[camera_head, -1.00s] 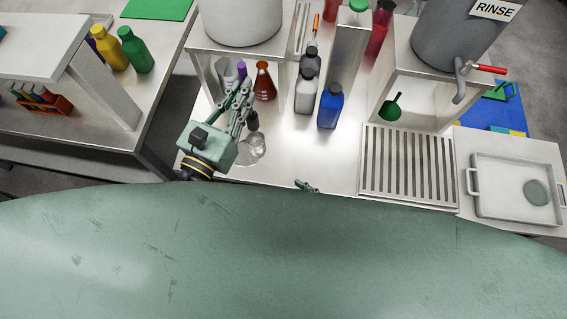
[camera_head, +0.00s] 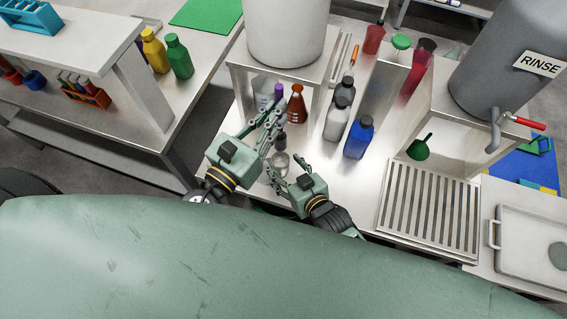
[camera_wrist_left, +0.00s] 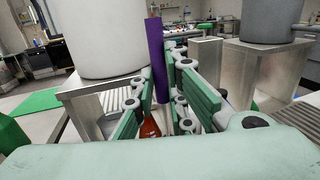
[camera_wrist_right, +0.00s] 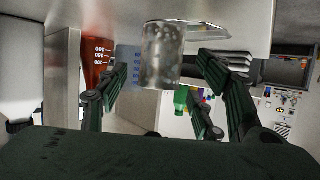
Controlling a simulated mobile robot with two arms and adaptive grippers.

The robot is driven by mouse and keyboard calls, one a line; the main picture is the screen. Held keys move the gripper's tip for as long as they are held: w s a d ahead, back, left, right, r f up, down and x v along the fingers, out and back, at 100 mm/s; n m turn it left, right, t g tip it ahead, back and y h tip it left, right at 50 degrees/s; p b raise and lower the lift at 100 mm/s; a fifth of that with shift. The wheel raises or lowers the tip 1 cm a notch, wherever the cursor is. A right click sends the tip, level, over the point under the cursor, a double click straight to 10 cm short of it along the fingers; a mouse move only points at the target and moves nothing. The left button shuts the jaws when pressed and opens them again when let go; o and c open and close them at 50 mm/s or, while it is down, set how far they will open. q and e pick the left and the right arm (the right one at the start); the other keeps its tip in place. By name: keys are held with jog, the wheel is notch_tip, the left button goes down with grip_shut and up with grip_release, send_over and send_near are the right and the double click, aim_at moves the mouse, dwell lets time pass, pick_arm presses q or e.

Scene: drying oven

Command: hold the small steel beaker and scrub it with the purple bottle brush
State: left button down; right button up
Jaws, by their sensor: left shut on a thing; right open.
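The small steel beaker (camera_head: 281,161) stands upright on the steel bench; it also shows in the right wrist view (camera_wrist_right: 162,58), where the picture is upside down. My left gripper (camera_head: 268,138) is shut on the purple bottle brush (camera_wrist_left: 158,60), its handle pointing up. The dark bristle end (camera_head: 281,142) hangs by the beaker's far side in the head view; I cannot tell whether it is above or inside the mouth. My right gripper (camera_head: 284,174) is open at the beaker's near side. In the right wrist view its fingers lie either side of the beaker.
A red flask (camera_head: 296,104), a grey bottle (camera_head: 338,120) and a blue bottle (camera_head: 358,137) stand beyond the grippers. A slotted drain rack (camera_head: 430,210) lies to the right. A large white tank (camera_head: 286,35) stands on a raised shelf behind.

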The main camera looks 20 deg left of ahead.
jog(key=shift+x, duration=0.85)
jog(key=c, duration=1.3)
jog(key=shift+o, duration=0.2)
pick_arm(q)
jog(key=shift+f, duration=0.8)
